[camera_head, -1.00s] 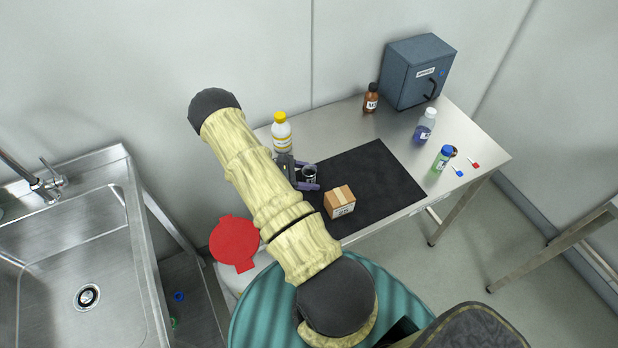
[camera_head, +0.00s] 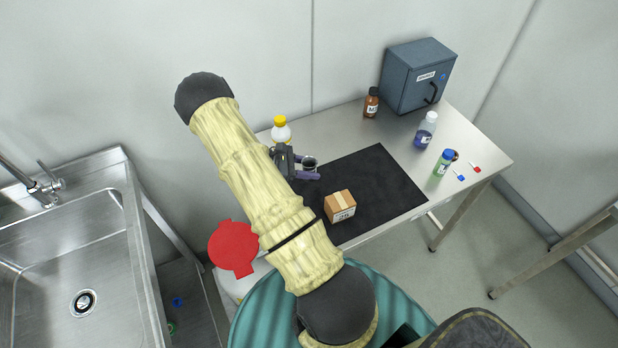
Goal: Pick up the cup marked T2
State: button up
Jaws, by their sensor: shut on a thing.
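A small dark cup (camera_head: 309,163) is between the fingers of my gripper (camera_head: 308,169) in the head view. The gripper is shut on it, near the left edge of the black mat (camera_head: 375,185). The cup's marking is too small or turned away to read. The cup appears a little above the mat, but the height is hard to judge from this angle. My arm hides part of the table to the left.
A cardboard box (camera_head: 340,205) sits on the mat's front. Behind the gripper stands a yellow-capped bottle (camera_head: 281,131). Brown (camera_head: 371,104), blue (camera_head: 425,130) and green (camera_head: 443,164) bottles and a blue-grey cabinet (camera_head: 413,80) stand on the table. A sink (camera_head: 75,240) is at left.

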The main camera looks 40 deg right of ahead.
aim_at(309, 159)
jog(key=shift+r, duration=2)
